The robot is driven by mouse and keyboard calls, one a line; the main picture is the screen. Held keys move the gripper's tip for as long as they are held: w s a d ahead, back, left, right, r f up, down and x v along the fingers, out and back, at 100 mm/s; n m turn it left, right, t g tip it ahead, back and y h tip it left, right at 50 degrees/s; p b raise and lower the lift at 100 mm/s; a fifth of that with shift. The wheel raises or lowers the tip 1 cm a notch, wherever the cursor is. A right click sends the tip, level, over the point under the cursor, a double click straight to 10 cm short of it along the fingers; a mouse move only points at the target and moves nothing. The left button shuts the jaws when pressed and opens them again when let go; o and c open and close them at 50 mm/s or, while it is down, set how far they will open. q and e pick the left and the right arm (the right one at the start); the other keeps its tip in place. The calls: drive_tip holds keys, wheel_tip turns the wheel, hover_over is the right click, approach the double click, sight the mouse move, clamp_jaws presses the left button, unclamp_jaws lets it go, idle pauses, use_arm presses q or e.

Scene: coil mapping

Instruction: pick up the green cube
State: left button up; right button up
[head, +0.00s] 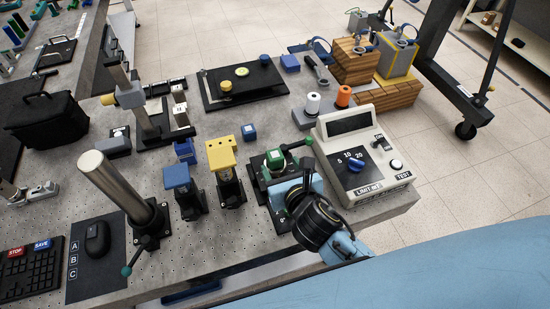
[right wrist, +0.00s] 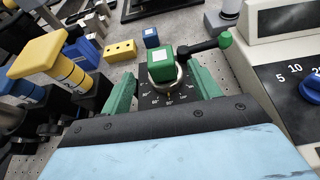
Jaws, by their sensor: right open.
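The green cube (head: 274,158) with a pale label on top sits on a dark round-dial stage on the bench, left of the grey control box. In the right wrist view the green cube (right wrist: 161,66) stands upright on a metal seat above the dial (right wrist: 165,98). My right gripper (right wrist: 163,90) is open, its green fingers to the left and right of the cube's stage, with visible space between them and the cube. In the head view my right gripper (head: 279,178) is close in front of the cube, partly hidden by my wrist. My left gripper is not in view.
A black lever with a green knob (right wrist: 225,40) sticks out right of the cube. The control box (head: 360,155) stands close on the right. A yellow-topped post (head: 221,155) and a blue-topped post (head: 177,177) stand to the left. A small blue cube (head: 249,132) lies behind.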

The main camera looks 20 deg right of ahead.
sight(272, 152)
drive_tip(key=b+x, duration=0.1)
drive_tip(key=x, duration=0.7)
drive_tip(key=shift+w+f, duration=0.1)
drive_tip(key=shift+w, duration=0.15)
drive_tip(key=c, duration=1.1)
